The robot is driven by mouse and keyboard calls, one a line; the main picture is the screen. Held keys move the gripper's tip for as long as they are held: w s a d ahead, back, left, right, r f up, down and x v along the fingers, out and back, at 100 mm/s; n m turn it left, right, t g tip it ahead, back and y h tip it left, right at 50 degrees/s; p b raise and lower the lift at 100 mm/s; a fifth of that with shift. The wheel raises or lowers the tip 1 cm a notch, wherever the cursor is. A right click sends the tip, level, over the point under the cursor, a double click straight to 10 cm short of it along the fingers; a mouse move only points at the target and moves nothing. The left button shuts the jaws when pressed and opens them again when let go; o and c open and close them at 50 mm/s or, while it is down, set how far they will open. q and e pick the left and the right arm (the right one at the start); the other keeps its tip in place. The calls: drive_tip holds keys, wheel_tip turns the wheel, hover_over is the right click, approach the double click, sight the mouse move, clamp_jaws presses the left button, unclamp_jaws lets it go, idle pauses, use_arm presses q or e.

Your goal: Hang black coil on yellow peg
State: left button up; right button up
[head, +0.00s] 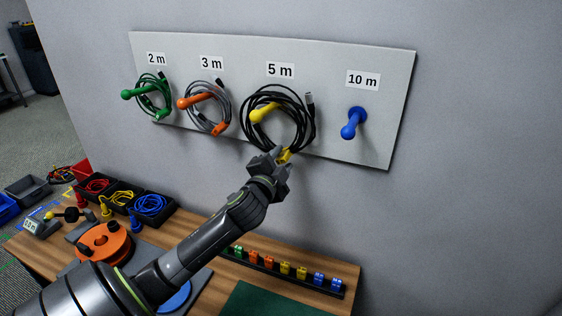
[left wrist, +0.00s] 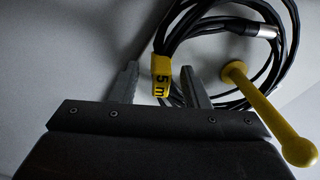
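The black coil (head: 309,128) hangs around the yellow peg (head: 264,113) under the 5 m label (head: 280,70). The peg's round tip sticks out in front of the loops. The left wrist view shows the coil (left wrist: 293,45) and the peg (left wrist: 258,100) close up, with a yellow 5 m tag (left wrist: 162,76) on the cable. My left gripper (head: 274,156) is at the coil's lower edge. Its fingers (left wrist: 160,84) are apart, with the tag just beyond the gap between them, and I see no grip on the cable. My right gripper is out of view.
A green coil (head: 166,94) and a grey coil (head: 226,110) hang on the green and orange pegs. The blue peg (head: 352,125) is empty. Below, the wooden table (head: 215,284) holds black bins of cables, an orange spool (head: 88,247) and a rack of coloured clips.

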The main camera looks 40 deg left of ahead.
use_arm(q)
drive_tip(key=shift+s+d, duration=0.2)
drive_tip(key=shift+s, duration=0.2)
drive_tip(key=v, duration=1.6)
drive_tip(key=shift+s+p, duration=0.3)
drive_tip(key=shift+p, duration=0.15)
